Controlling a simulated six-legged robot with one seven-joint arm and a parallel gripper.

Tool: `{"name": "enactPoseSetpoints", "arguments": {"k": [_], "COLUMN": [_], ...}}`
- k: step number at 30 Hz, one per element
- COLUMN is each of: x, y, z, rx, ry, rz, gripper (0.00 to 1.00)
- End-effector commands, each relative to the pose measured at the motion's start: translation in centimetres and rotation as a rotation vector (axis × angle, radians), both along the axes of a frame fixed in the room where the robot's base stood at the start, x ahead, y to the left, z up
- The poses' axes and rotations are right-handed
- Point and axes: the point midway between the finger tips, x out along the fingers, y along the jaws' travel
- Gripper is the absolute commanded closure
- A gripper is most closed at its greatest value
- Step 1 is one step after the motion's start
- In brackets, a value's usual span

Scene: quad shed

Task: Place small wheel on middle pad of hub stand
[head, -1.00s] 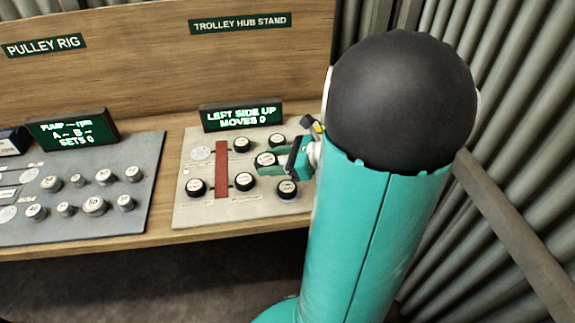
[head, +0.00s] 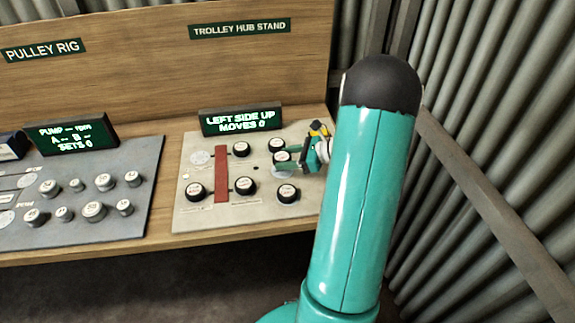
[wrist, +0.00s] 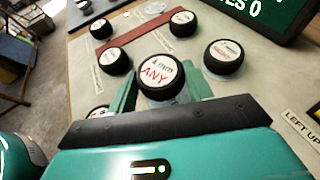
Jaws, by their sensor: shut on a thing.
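My gripper (head: 292,160) is shut on a black-rimmed wheel with a white face (head: 281,157), over the right part of the hub stand (head: 215,219). In the wrist view the held wheel (wrist: 160,73) reads "4 mm ANY" and sits between the green fingers. It appears to be held above the panel. Other similar wheels stand on the panel, among them one at the front right (head: 287,193), one at the front middle (head: 244,186) and one at the front left (head: 194,192). I cannot make out which pad is the middle one.
A raised red bar (head: 222,172) crosses the panel. The pulley rig panel (head: 110,215) with several knobs is on the left. A corrugated wall (head: 480,130) stands on the right.

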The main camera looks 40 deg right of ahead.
Motion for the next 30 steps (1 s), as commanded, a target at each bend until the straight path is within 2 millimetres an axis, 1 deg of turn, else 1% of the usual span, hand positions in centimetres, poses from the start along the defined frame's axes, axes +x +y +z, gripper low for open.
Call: {"name": "enactPoseSetpoints", "arguments": {"k": [1,5,7,18,19,21,22,30], "x": [0.2,0.1,0.1,0.2,0.2,0.1,0.1,0.2], "y": [-0.3,-0.3,-0.3,-0.2,-0.2,-0.2,-0.2,-0.2], "z": [-0.5,-2.6,-3.2,-3.7,-3.7,-3.6,-3.6,-3.6], "rx": [0.002,0.003,0.002,0.001,0.000,0.000,0.000,0.000], "ry": [0.001,0.002,0.002,0.001,0.000,0.000,0.000,0.000], "rz": [-0.001,-0.001,-0.001,0.000,0.000,0.000,0.000,0.000], "gripper": [0.73,0.73,0.73,0.73,0.46,0.32,0.28,0.28]}}
